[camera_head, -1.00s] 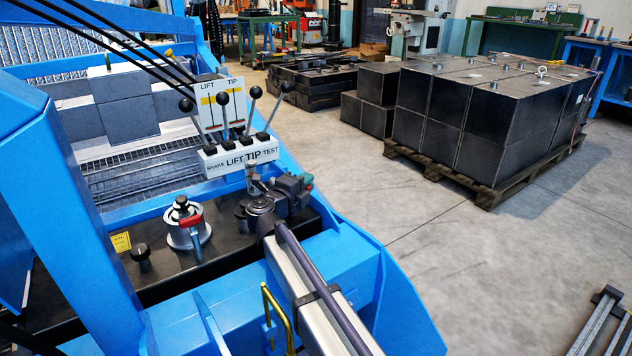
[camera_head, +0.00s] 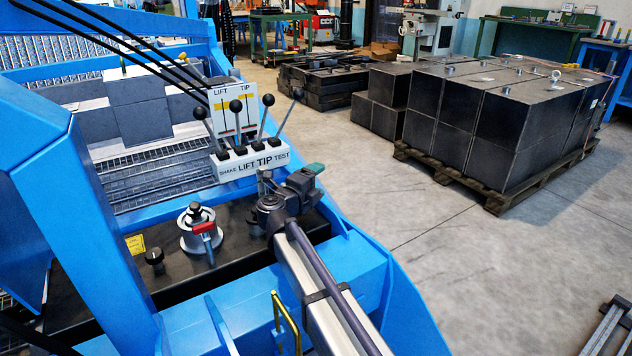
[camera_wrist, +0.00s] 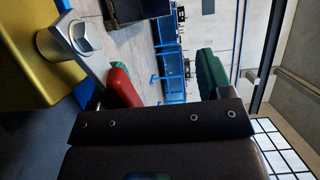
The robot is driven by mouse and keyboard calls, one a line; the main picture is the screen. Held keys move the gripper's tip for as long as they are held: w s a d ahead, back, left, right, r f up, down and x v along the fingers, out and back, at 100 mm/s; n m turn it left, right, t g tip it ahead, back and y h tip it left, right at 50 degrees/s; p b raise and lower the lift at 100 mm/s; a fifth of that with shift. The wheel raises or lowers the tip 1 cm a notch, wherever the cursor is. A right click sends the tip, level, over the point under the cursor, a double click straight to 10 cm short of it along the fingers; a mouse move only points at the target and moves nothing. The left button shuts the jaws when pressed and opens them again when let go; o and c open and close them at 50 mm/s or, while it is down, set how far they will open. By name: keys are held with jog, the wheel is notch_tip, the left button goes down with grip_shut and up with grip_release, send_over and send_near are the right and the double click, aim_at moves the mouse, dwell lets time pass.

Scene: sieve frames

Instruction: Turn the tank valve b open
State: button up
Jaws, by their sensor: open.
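A valve with a red handle and silver round body (camera_head: 203,228) stands on the black tank top, left of my gripper. My gripper (camera_head: 304,177) is at the far end of my arm, over the back right of the tank top, below the lever panel. Its green finger tip shows on its right. In the wrist view my gripper (camera_wrist: 160,88) is open, with the green finger on the right. A red grip (camera_wrist: 122,87) on a silver lever lies at its left side; I cannot tell whether they touch. I cannot tell which valve is b.
The lever panel (camera_head: 252,162) with several black-knobbed levers stands just behind my gripper. A black knob (camera_head: 154,257) and a yellow label (camera_head: 135,244) are left of the valve. Blue frame beams (camera_head: 85,200) surround the tank. Open floor lies right; a pallet (camera_head: 495,195) holds black blocks.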

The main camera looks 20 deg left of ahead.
jog(key=o, duration=0.5)
jog(key=r+p, duration=0.1)
jog(key=r, duration=0.1)
jog(key=r+p, duration=0.2)
jog(key=w+r+p, duration=0.1)
jog(key=r+p, duration=0.1)
jog(key=shift+w+a+r, duration=0.1)
jog(key=shift+a, duration=0.2)
jog(key=f+g, duration=0.1)
jog(key=s+f+m+g, duration=0.1)
jog(key=f, duration=0.1)
jog(key=f+g, duration=0.1)
jog(key=shift+s+f+m+p, duration=0.3)
jog(key=shift+s+f, duration=0.05)
jog(key=shift+s, duration=0.05)
jog(key=v, duration=0.5)
jog(key=shift+s+d+f, duration=0.2)
jog(key=shift+s, duration=0.3)
jog(key=shift+s+r, duration=0.2)
jog(key=shift+s, duration=0.3)
jog(key=shift+s+r, duration=0.2)
jog(key=shift+s, duration=0.3)
jog(key=c, duration=0.7)
jog(key=s, duration=0.1)
jog(key=s+a, duration=0.1)
jog(key=s, duration=0.2)
jog(key=shift+a+f+b, duration=0.15)
jog(key=shift+f+b, duration=0.15)
jog(key=shift+f, duration=0.05)
